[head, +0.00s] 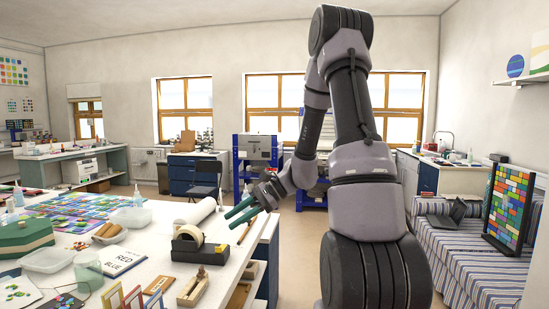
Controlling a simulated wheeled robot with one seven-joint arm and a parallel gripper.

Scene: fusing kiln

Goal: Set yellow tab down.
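My gripper (236,215) is at the end of my arm, over the right edge of the white worktable (150,250). Its two green fingers point left and stand apart. I see nothing between them, though they are small in the picture. I cannot make out a yellow tab with certainty. Small upright colour-edged pieces (133,298), some yellowish, stand at the table's front edge, cut off by the frame. A card with the words RED and BLUE (121,261) lies on the table left of a tape dispenser (200,246).
A wooden block (193,288) lies in front of the dispenser. A paper roll (195,213) is left of my gripper. Clear tubs (47,260), a green case (24,237) and coloured glass (75,205) crowd the left. A striped-covered bench (465,260) stands at right.

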